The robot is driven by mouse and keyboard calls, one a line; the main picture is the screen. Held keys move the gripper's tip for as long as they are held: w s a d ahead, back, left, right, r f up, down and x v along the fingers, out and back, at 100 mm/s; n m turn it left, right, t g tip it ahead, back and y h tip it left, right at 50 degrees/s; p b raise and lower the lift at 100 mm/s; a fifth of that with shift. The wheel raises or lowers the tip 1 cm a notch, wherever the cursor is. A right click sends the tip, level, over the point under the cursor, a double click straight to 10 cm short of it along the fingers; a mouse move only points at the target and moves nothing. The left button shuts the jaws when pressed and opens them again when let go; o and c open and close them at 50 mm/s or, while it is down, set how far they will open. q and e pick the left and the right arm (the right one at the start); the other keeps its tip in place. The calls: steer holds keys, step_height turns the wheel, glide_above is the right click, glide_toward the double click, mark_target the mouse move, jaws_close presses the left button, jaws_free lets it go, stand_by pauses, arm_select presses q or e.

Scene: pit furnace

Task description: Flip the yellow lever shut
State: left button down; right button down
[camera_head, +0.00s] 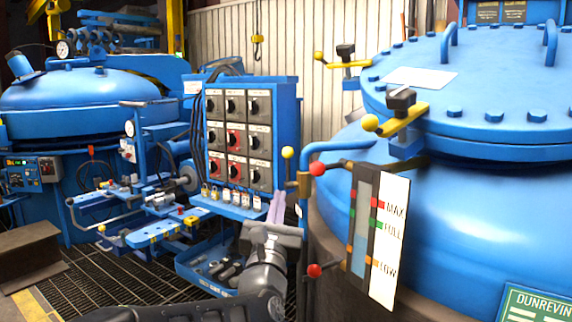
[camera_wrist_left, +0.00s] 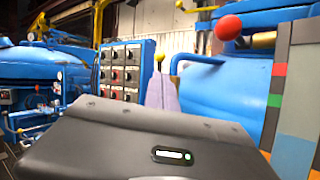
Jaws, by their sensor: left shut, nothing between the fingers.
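A lever with a yellow ball knob (camera_head: 288,152) stands upright on a thin stem beside the blue pipe, left of the sight gauge. Its knob also shows in the left wrist view (camera_wrist_left: 159,58), just above my fingertips. Yellow clamp handles with ball ends sit on the tank lid, one near (camera_head: 403,118) and one farther back (camera_head: 346,64). I cannot tell which yellow part is the lever meant. My left gripper (camera_head: 277,207) is shut and empty, pointing up and forward below the yellow knob; in the picture its tips appear apart from it. The lever's base is partly hidden. My right gripper is not in view.
The sight gauge (camera_head: 363,222) has red-knobbed valves at top (camera_head: 318,168) and bottom (camera_head: 314,270), close right of my left gripper. A blue switch panel (camera_head: 286,100) stands behind to the left. The large blue tank (camera_head: 470,210) fills the right side. Grating (camera_head: 110,285) covers the left floor.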

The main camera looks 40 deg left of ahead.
mark_target(283, 150)
arm_select(q)
steer(key=p+x, duration=0.2)
steer(key=x, duration=1.1)
steer(key=shift+w+a+r, duration=0.1)
steer(key=shift+r, duration=0.05)
steer(key=shift+r, duration=0.1)
steer(key=shift+w+a+r+n+g+p, duration=0.15)
steer(key=shift+a+r+n+g+p, duration=0.2)
steer(key=shift+p, duration=0.4)
steer(key=w+a+n+g+h+p, duration=0.1)
steer(key=g+p, duration=0.1)
steer(key=p, duration=0.3)
steer(key=a+r+g+p, duration=0.1)
steer(key=g+p, duration=0.1)
steer(key=p, duration=0.3)
steer(key=shift+w+r+n+h, duration=0.3)
steer(key=shift+w+n+h, duration=0.05)
steer(key=shift+w+h, duration=0.05)
steer(key=w+a+f+n+g+h+p, duration=0.1)
steer(key=w+a+f+g+h+p, duration=0.2)
steer(key=p, duration=1)
steer(key=shift+w+a+f, duration=0.55)
steer(key=shift+a+f, duration=0.5)
steer(key=shift+f, duration=0.2)
steer(key=shift+f+g, duration=0.15)
steer(key=shift+g, duration=0.1)
